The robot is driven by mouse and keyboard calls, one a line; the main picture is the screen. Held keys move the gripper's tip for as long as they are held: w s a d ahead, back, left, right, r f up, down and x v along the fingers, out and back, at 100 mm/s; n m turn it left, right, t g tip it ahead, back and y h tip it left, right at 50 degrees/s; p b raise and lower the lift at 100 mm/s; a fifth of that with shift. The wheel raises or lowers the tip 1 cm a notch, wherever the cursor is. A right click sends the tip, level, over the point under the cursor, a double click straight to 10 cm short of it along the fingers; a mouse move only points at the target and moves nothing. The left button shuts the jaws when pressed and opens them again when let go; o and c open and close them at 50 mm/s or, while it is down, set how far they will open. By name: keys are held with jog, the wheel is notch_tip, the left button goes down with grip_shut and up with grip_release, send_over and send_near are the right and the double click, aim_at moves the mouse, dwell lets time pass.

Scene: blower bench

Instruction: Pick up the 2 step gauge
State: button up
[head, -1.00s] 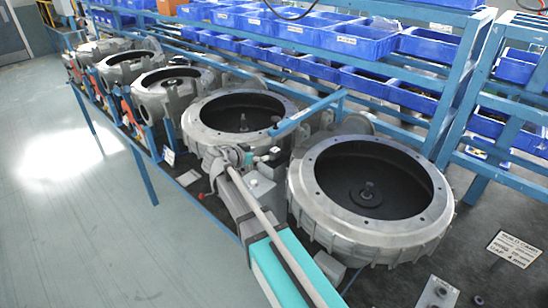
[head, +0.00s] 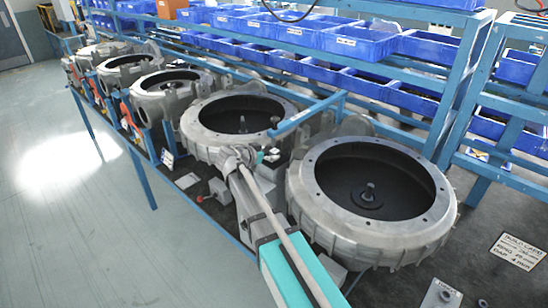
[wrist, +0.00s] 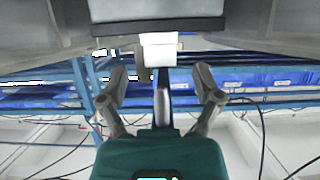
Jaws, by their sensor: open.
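My gripper (head: 242,158) is in front of the bench in the head view, between two large round castings, and looks small there. In the wrist view my gripper (wrist: 162,72) has its two grey fingers spread wide apart, open. A pale block (wrist: 159,50) shows between and beyond the fingertips, below a dark edge; I cannot tell what it is. No finger touches it visibly. A flat grey plate with a hole (head: 438,296) lies on the bench at the bottom right of the head view. I cannot pick out the 2 step gauge with certainty.
The near grey casting (head: 300,205) and a second casting (head: 195,125) stand beside my arm. A build card (head: 517,250) lies on the dark bench at right. Blue bins (head: 365,42) fill the rack behind. A small grey box (head: 219,190) sits near the bench edge. Floor at left is clear.

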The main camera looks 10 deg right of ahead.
aim_at(272, 153)
jog(key=shift+b+x, duration=0.55)
jog(key=shift+x, duration=1.25)
grip_shut()
